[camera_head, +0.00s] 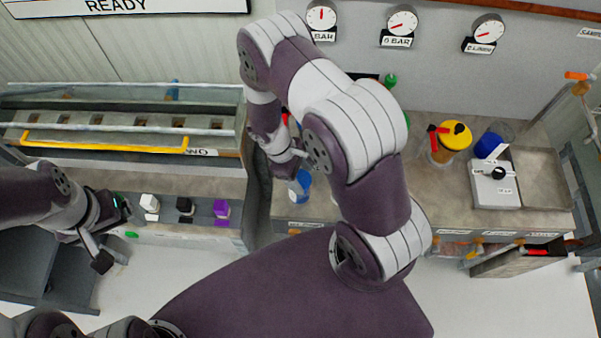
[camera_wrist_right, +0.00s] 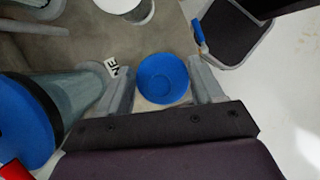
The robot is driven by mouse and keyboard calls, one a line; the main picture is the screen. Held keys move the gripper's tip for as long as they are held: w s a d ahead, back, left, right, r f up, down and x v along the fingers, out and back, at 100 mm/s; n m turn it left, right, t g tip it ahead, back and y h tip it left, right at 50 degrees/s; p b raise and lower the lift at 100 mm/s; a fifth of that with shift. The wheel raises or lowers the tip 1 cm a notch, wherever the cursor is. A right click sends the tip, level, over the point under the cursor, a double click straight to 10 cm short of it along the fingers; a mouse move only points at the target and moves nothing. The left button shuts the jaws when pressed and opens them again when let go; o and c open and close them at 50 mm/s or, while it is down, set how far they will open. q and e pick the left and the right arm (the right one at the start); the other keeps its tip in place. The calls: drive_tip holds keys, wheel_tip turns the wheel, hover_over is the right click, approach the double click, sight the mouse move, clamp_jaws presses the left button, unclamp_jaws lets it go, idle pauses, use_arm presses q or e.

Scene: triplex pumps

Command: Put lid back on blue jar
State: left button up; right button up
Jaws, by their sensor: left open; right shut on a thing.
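My right gripper (camera_wrist_right: 166,90) is shut on a round blue lid (camera_wrist_right: 162,78), which sits between its two fingers in the right wrist view. A clear jar with a blue top (camera_wrist_right: 22,122) stands at the left of that view, apart from the held lid. In the head view a blue item (camera_head: 300,183) shows just below my right gripper (camera_head: 292,160), partly hidden by the arm; I cannot tell whether it is the lid or a jar. A blue container (camera_head: 490,146) stands on the right part of the bench. My left gripper (camera_head: 110,228) is open and empty.
A yellow-topped jar (camera_head: 448,140) and a grey scale (camera_head: 494,185) stand on the right bench. White, black and purple blocks (camera_head: 185,206) line the shelf near my left gripper. Gauges (camera_head: 402,22) hang on the back wall. My right arm hides the middle bench.

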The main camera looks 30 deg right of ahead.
drive_tip(key=o, duration=1.1)
drive_tip(key=shift+o, duration=0.3)
wheel_tip(320, 180, up, 7)
drive_tip(key=p, duration=0.6)
clamp_jaws()
drive_tip(key=shift+f, duration=0.2)
idle(0.9)
drive_tip(key=shift+f+b, duration=1.55)
drive_tip(key=shift+f, duration=0.1)
